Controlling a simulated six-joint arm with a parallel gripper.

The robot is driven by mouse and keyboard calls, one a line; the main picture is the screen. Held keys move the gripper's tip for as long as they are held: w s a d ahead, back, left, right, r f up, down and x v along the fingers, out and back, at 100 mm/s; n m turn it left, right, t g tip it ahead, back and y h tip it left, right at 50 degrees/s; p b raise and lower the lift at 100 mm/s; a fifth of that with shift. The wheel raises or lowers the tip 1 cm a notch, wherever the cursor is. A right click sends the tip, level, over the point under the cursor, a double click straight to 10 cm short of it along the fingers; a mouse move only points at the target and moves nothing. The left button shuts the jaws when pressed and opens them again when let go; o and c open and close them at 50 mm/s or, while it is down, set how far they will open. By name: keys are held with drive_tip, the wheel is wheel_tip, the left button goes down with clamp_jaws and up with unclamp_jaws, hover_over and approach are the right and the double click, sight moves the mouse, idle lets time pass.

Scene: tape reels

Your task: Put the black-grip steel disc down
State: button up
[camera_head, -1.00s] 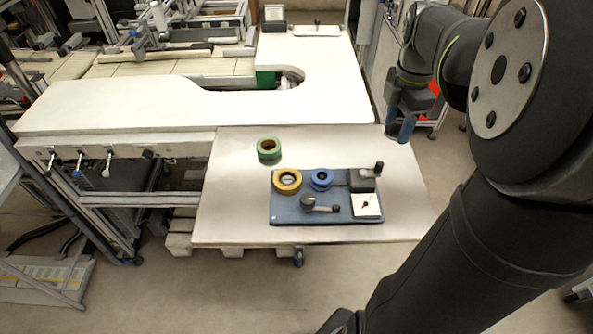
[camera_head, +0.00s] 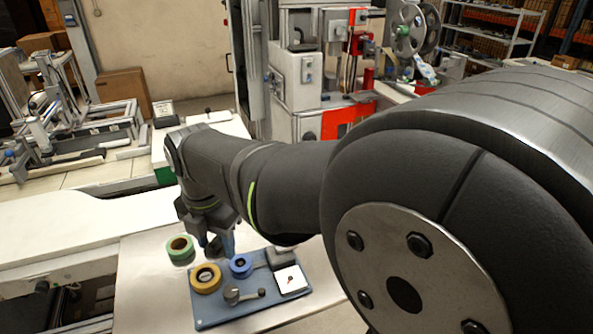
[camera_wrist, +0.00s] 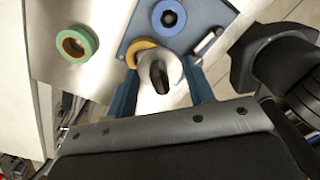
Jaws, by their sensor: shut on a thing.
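The steel disc (camera_wrist: 150,98) with its black grip (camera_wrist: 158,75) shows in the wrist view between the two blue fingers of my gripper (camera_wrist: 158,69). The gripper is shut on it. In the head view my gripper (camera_head: 217,243) is over the table, close to the green ring and the far edge of the blue-grey board. The disc cannot be made out there. In the wrist view the disc covers part of the yellow ring (camera_wrist: 141,45). I cannot tell how high the disc is above the table.
The blue-grey board (camera_head: 215,316) carries a yellow ring (camera_head: 196,280), a blue ring (camera_head: 232,266), a grey crank (camera_head: 233,295) and a white square plate (camera_head: 291,281). A green ring (camera_head: 172,250) lies left of the board. The light table (camera_head: 150,300) has bare room left of the board.

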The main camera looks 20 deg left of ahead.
sight(205, 276)
drive_tip(key=a, duration=0.1)
drive_tip(key=s+a+f, duration=0.2)
drive_tip(key=shift+a+f, duration=0.1)
drive_tip(key=shift+a, duration=0.05)
drive_tip(key=shift+f, duration=2.05)
drive_tip(key=shift+f, duration=0.4)
drive_tip(key=o, duration=1.1)
wheel_tip(205, 276, up, 13)
drive_tip(key=shift+f, duration=0.1)
